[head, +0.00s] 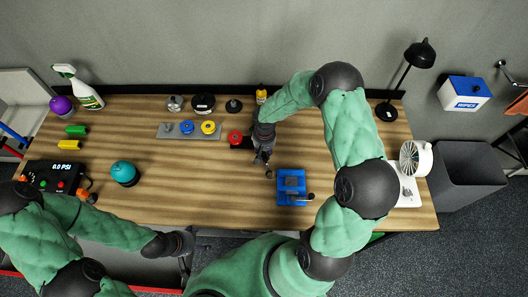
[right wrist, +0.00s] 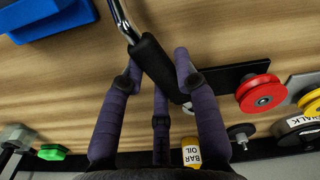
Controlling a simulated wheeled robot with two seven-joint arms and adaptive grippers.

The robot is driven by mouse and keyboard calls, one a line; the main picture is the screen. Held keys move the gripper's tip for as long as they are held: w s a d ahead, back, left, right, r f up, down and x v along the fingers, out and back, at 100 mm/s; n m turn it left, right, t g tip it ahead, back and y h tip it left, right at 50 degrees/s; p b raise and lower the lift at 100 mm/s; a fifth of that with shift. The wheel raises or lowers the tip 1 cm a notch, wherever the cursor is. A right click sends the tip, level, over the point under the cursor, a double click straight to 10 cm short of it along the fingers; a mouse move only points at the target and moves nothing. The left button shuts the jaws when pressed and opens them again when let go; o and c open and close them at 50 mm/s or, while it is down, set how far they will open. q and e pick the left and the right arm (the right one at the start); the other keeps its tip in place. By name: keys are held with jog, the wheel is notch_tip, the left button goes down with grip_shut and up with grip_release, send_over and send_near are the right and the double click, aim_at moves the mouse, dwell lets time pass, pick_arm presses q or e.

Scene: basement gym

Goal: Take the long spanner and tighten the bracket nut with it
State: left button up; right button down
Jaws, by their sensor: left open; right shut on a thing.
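My right gripper (head: 262,158) is over the middle of the bench. In the right wrist view its fingers (right wrist: 160,85) are shut on a black handle (right wrist: 158,66) with a shiny metal shaft (right wrist: 122,20), which looks like the long spanner. The shaft runs out of the top of that view, so its far end is hidden there. A blue fixture (head: 285,200) with a grey block (head: 292,182) and a dark-ended lever stands to the gripper's lower right; I cannot make out the bracket nut. My left gripper (head: 186,262) is open and empty at the bench's front edge.
A grey rack (head: 167,132) with blue (head: 187,127) and yellow (head: 209,127) discs lies left of the right gripper, with a red disc (head: 235,138) closer. A teal ball (head: 124,172) is at left, a fan (head: 415,158) at right. Bare wood lies between ball and blue fixture.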

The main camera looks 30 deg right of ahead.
jog(key=shift+b, duration=0.5)
dwell(1.5)
jog(key=shift+f+b, duration=1)
jog(key=shift+b, duration=0.05)
dwell(1.0)
jog(key=shift+w+a+f+m+b, duration=0.1)
jog(key=shift+a+m+b, duration=0.15)
jog(key=shift+m+b, duration=0.25)
jog(key=shift+w+a+m+b, duration=0.2)
jog(key=shift+a+m+b, duration=0.65)
jog(key=shift+b, duration=0.45)
jog(key=shift+d, duration=0.1)
